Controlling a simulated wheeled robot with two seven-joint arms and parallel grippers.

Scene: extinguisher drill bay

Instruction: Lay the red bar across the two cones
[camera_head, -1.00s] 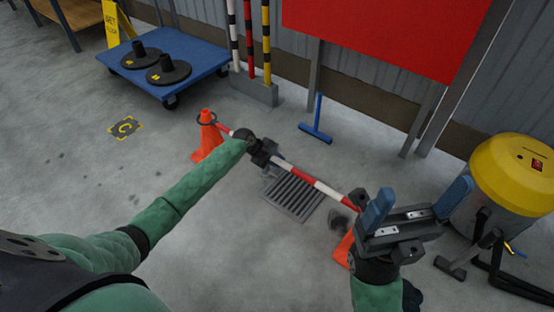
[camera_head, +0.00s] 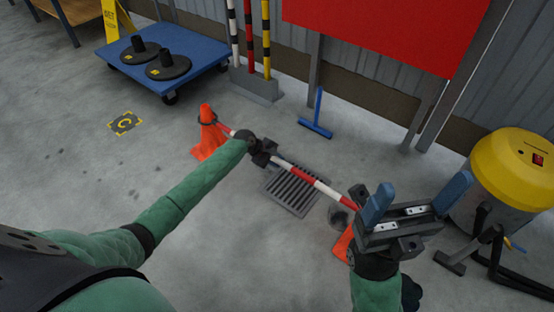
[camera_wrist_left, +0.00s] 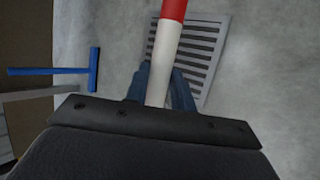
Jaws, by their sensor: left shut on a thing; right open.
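The red-and-white bar (camera_head: 302,175) slants from near the left orange cone (camera_head: 207,133) toward the right orange cone (camera_head: 343,243). My left gripper (camera_head: 262,152) is shut on the bar. In the left wrist view the bar (camera_wrist_left: 165,55) passes between its blue fingers (camera_wrist_left: 162,88). A dark ring shows at the left cone near the bar's end; I cannot tell whether they are seated together. My right gripper (camera_head: 415,205) is open and empty, close to the bar's far end. It hides much of the right cone and that end of the bar.
A floor drain (camera_head: 291,191) lies beneath the bar. A blue trolley (camera_head: 195,78) with black bases is at the upper left, and a yellow-topped drum (camera_head: 510,170) is at the right. The left-hand floor is open.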

